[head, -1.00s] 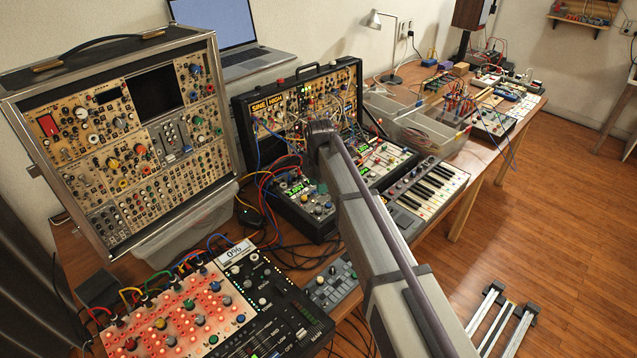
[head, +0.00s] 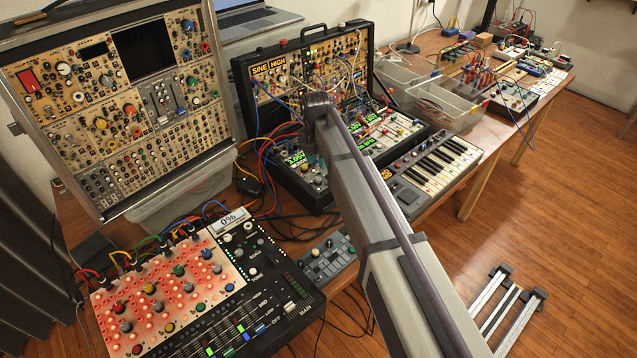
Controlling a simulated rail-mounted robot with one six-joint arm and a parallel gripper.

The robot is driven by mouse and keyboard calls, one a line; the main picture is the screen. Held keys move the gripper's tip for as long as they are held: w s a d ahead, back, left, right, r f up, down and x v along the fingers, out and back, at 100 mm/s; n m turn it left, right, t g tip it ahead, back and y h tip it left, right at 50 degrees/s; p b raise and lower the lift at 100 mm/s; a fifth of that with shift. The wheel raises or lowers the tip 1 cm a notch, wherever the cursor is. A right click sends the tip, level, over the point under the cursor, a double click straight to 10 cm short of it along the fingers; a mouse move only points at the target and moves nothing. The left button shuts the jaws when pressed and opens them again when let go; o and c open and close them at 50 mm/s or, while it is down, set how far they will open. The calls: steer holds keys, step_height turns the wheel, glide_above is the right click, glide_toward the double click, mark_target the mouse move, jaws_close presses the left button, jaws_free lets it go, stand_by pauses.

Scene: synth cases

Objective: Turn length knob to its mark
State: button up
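I cannot pick out the length knob or its mark; the panel lettering is too small to read. Knobs show on the tall wood-faced synth case (head: 108,115) at the left, the smaller black case (head: 252,112) in the middle, and the red-lit mixer panel (head: 155,300) at the front left. My arm rises from the lower right, and its upper joint stands in front of the black case. My gripper is not visible; the arm may hide it, along with part of the black case's panels. The black case shows an amber "SINE HIGH" display (head: 272,68) and green number displays (head: 296,158).
A small keyboard (head: 438,168) sits right of the black case. Clear bins (head: 445,105) stand behind it. Patch cables loop around the cases. A small grey pad unit (head: 327,256) lies beside the mixer, whose display (head: 230,219) reads 0%. Metal rails (head: 508,305) lie on the floor.

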mark_target(318, 179)
step_height(318, 179, down, 7)
steer(key=b, duration=0.5)
steer(key=shift+s+f, duration=0.1)
jaws_close()
steer(key=shift+m, duration=0.4)
steer(key=shift+s+m, duration=0.1)
steer(key=shift+m, duration=2.5)
